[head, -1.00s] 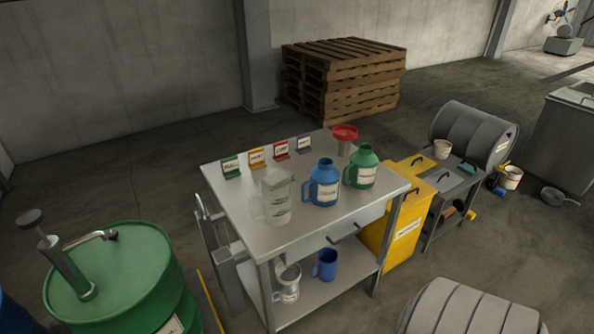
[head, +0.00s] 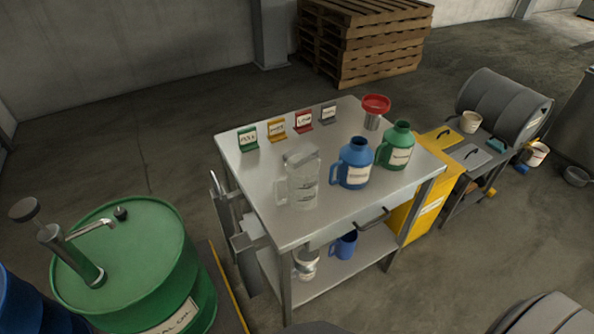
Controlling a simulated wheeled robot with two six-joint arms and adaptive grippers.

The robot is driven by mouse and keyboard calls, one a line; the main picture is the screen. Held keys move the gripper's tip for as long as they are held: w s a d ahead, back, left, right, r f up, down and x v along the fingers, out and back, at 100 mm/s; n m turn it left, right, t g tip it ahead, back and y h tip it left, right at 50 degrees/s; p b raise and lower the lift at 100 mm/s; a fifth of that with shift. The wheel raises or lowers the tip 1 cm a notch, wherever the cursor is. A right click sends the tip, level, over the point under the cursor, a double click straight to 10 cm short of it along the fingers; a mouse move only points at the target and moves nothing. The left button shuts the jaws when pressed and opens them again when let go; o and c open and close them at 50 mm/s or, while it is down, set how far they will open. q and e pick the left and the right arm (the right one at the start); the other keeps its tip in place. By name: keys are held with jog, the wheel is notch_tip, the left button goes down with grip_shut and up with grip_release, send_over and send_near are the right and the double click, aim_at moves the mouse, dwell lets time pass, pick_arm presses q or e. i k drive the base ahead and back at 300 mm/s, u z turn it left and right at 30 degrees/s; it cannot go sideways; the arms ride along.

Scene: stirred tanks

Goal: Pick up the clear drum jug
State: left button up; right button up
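The clear drum jug (head: 303,180) stands upright on the front left part of the steel table top (head: 262,207). It is see-through, with its handle to the left. A blue jug (head: 353,166) and a green jug (head: 396,147) stand to its right, each with a label. Neither of my grippers shows in the head view.
Small coloured signs (head: 276,130) line the table's back edge, near a red funnel (head: 375,109). A green drum (head: 130,262) with a pump stands at left. A yellow cabinet (head: 425,207) stands right of the table. Pallets (head: 365,45) are behind.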

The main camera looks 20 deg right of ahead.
aim_at(302, 176)
jog(key=z, duration=2.85)
jog(key=i, duration=2.15)
jog(key=u, duration=3)
